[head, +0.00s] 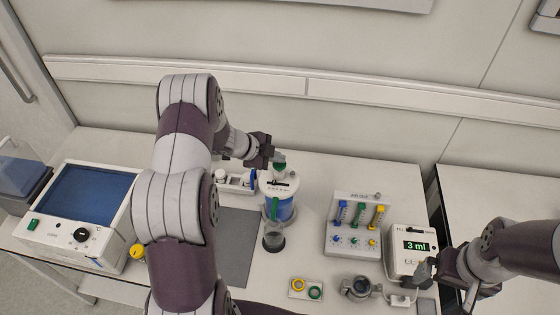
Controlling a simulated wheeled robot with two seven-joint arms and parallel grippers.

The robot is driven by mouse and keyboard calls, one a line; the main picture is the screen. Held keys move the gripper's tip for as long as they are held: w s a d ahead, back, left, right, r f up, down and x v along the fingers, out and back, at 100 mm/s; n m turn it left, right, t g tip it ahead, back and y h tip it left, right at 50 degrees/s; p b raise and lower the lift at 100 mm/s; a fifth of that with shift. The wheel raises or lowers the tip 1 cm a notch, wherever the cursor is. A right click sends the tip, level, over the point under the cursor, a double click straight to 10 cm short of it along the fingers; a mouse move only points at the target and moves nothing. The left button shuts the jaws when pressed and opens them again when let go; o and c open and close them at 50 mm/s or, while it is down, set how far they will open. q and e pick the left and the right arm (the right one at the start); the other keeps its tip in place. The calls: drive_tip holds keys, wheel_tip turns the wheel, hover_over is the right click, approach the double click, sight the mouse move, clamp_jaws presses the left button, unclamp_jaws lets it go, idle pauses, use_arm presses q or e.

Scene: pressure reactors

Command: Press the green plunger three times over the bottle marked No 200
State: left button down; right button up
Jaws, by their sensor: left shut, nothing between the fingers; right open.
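The green plunger (281,167) stands on top of the white head of a dispenser (280,186) with a blue-filled body. My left gripper (278,155) is shut and empty, just above the green plunger. I cannot tell whether it touches. A green spout (274,208) on the dispenser's front points down over a small clear bottle (273,238) with a dark base. No mark reading No 200 is legible. My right gripper (420,283) is open beside the lower part of a white box with a display (411,246) reading "3 ml".
A rack with blue, green and yellow pieces (357,222) stands right of the dispenser. A ring plate (305,289) and metal clamp piece (359,288) lie in front. A grey mat (236,238) is bare.

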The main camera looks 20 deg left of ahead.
sight(277, 165)
use_arm(q)
drive_tip(key=shift+f+b, duration=0.3)
drive_tip(key=shift+f, duration=0.3)
idle(0.4)
drive_tip(key=shift+r+p, duration=1.15)
drive_tip(key=shift+r, duration=0.1)
wheel_tip(277, 165, up, 6)
drive_tip(key=p, duration=0.6)
idle(1.5)
